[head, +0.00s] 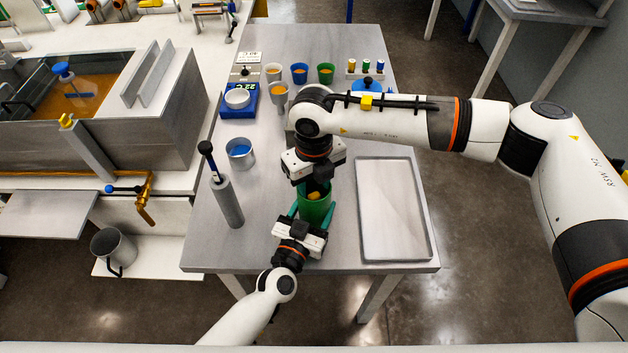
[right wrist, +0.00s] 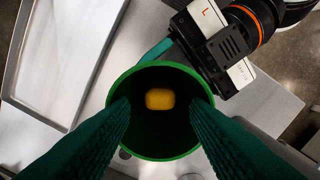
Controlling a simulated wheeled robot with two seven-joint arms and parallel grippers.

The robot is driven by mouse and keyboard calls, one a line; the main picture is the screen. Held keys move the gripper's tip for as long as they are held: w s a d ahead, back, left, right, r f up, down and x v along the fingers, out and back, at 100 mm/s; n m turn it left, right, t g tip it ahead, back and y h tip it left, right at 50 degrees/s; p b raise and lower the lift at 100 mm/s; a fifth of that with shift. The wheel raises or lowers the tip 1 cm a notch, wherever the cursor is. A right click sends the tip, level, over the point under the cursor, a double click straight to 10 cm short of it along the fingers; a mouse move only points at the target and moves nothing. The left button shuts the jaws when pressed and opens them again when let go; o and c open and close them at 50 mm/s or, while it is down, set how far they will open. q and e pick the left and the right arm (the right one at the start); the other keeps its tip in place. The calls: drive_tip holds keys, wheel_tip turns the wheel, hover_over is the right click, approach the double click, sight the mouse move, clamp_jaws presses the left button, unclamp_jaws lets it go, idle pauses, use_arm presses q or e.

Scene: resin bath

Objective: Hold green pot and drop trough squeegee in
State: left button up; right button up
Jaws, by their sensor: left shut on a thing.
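The green pot (head: 316,212) stands upright near the table's front edge, with its open mouth also in the right wrist view (right wrist: 160,150). My left gripper (head: 309,208) is shut on the pot, its green fingers at the pot's sides. A yellow block-like piece (right wrist: 160,99) shows inside the pot's dark mouth; it also shows in the head view (head: 314,195). It may be part of the trough squeegee; the rest is hidden. My right gripper (right wrist: 160,112) points down over the pot, its fingers spread with gaps on both sides of the yellow piece.
An empty grey tray (head: 393,210) lies right of the pot. A grey cylinder holder (head: 228,203) with a black-handled tool and a cup of blue liquid (head: 240,153) stand left. Coloured cups and a blue scale (head: 237,103) are behind. An orange bath (head: 75,95) is farther left.

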wheel_tip(320, 180, up, 12)
idle(0.6)
idle(0.5)
use_arm(q)
drive_tip(key=o, duration=0.9)
drive_tip(key=shift+s+a, duration=0.15)
drive_tip(key=shift+s, duration=0.25)
drive_tip(key=v, duration=1.1)
